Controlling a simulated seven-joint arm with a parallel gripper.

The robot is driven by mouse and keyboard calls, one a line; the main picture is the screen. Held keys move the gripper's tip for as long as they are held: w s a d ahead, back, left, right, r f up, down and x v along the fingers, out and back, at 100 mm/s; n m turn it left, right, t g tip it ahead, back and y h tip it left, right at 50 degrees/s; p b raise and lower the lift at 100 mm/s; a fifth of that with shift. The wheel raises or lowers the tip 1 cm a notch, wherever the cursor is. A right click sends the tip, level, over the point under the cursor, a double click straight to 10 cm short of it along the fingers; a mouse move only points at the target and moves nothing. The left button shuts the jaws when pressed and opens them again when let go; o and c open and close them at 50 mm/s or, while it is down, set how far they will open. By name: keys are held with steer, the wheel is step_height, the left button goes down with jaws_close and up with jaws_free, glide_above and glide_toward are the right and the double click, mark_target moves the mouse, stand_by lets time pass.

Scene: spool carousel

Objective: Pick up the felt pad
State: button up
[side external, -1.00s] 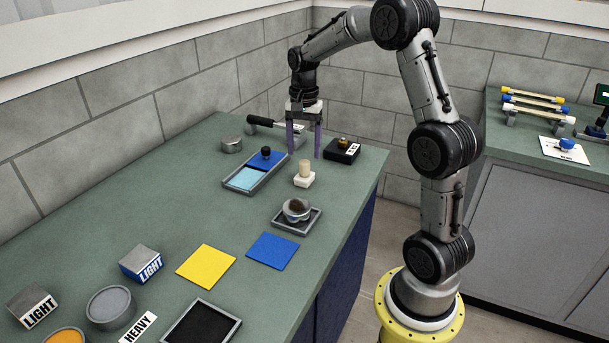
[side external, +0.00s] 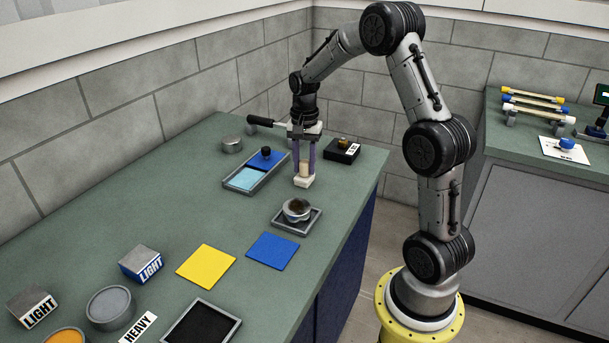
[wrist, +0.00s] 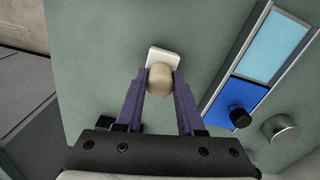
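The felt pad, a white block (side external: 303,182) with a pale wooden knob on top, sits on the green bench. It also shows in the wrist view, with its white base (wrist: 163,56) beyond the round knob. My gripper (side external: 304,172) points straight down over it. Its two purple fingers stand on either side of the knob and appear to touch it, so it looks shut on the knob. In the wrist view my gripper (wrist: 160,78) has the knob between its fingertips. The base appears to rest on the bench.
A tray with light blue and dark blue compartments (side external: 245,179) is just left of the pad. A black box (side external: 342,151) is behind right, a small dish on a square tray (side external: 297,211) in front. A metal cylinder (side external: 232,144) and a black-handled tool (side external: 260,121) lie behind.

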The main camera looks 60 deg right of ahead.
mark_target(306, 162)
jaws_close()
steer(key=shift+r, duration=0.15)
steer(key=shift+r, duration=0.25)
steer(key=r, duration=0.3)
steer(key=shift+s+a+r, duration=0.15)
steer(key=shift+s+r, duration=0.05)
steer(key=shift+s, duration=0.05)
steer(key=s+a+r, duration=0.7)
steer(key=s+r, duration=0.2)
steer(key=s, duration=0.2)
steer(key=shift+s, duration=0.25)
